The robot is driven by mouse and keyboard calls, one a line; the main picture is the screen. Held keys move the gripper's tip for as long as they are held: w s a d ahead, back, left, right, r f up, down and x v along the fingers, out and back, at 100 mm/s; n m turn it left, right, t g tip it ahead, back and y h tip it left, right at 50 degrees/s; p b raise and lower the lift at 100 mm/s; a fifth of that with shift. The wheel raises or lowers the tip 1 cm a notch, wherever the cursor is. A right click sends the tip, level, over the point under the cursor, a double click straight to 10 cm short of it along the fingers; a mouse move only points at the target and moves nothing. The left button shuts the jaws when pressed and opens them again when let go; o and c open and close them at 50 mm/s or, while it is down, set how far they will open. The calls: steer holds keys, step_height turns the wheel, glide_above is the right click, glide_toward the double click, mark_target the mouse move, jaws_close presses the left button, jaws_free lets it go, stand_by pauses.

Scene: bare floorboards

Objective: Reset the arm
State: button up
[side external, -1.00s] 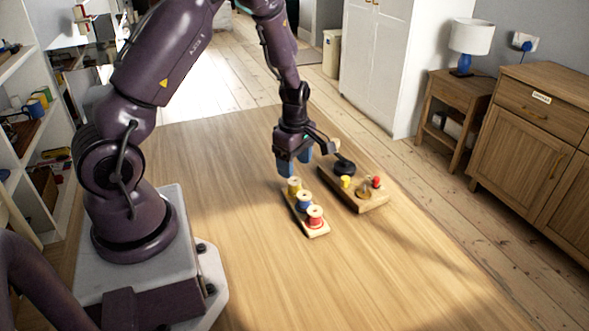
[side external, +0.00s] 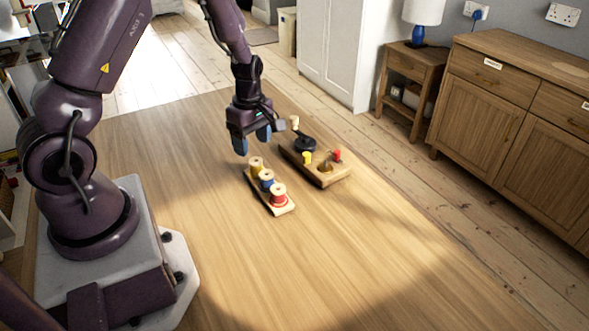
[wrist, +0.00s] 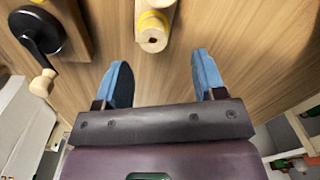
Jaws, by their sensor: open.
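My gripper (side external: 252,141) is open and empty, hanging above the table with its blue fingertips pointing down. It is just behind and above a narrow wooden board (side external: 288,211) with spools. That board carries a yellow spool (side external: 257,165), a blue spool (side external: 267,179) and a red spool (side external: 278,196) in a row. In the wrist view the two blue fingers of my gripper (wrist: 162,65) are spread apart with nothing between them. The end of the spool board (wrist: 153,38) lies beyond them, near the top.
A larger wooden block (side external: 331,179) right of the spools bears a black crank (side external: 305,144), a yellow piece (side external: 307,157) and a red piece (side external: 337,155). The front of the wooden tabletop (side external: 340,270) is clear. A wooden cabinet (side external: 520,130) stands at the right.

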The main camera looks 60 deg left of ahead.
steer(key=s+d+r+m+t, duration=0.2)
steer(key=s+d+r+m, duration=0.2)
steer(key=r+m, duration=0.3)
steer(key=s+d+r+m+t, duration=0.2)
steer(key=s+d+r+m, duration=0.2)
steer(key=d+r+m, duration=0.3)
steer(key=s+d+r+m+t, duration=0.2)
steer(key=s+d+r+m, duration=0.2)
steer(key=r+m, duration=0.4)
step_height(320, 180, up, 4)
steer(key=shift+s+d+f, duration=0.2)
steer(key=shift+s+d, duration=0.2)
steer(key=shift+d, duration=0.5)
